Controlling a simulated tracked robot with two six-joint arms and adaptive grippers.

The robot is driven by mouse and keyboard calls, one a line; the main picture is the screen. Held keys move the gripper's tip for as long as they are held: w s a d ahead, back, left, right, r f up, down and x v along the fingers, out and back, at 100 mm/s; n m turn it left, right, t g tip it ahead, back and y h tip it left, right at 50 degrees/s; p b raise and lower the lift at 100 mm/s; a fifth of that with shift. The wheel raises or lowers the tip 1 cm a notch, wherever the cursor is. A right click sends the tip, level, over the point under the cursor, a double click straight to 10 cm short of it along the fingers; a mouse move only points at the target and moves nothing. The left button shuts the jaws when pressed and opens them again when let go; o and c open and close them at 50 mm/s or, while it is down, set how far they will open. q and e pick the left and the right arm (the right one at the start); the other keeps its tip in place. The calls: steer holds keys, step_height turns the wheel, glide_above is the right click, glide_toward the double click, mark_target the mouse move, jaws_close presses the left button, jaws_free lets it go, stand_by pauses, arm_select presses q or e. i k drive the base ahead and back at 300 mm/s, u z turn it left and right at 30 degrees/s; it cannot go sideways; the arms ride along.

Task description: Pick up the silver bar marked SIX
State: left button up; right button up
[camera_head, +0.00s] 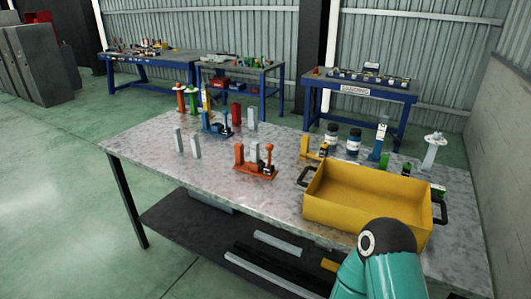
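Several upright silver bars stand on the grey metal table (140,150). Two stand close together at the left, one silver bar (179,139) and another silver bar (196,146). A third silver bar (252,118) stands farther back near the middle. A pale upright piece (254,151) beside the orange clamp may be another bar, partly hidden. Any markings are too small to read, so I cannot tell which bar says SIX. Neither gripper shows; only a teal link of my own arm is in view at the bottom right.
A yellow bin (350,213) with dark handles fills the table's right front. An orange clamp (262,172), a blue clamp (215,129), a red block (237,113) and two jars (353,141) stand around the bars. The table's left front is clear.

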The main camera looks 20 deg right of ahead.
mark_target(254, 145)
steer(key=i, duration=0.85)
steer(key=u, duration=0.05)
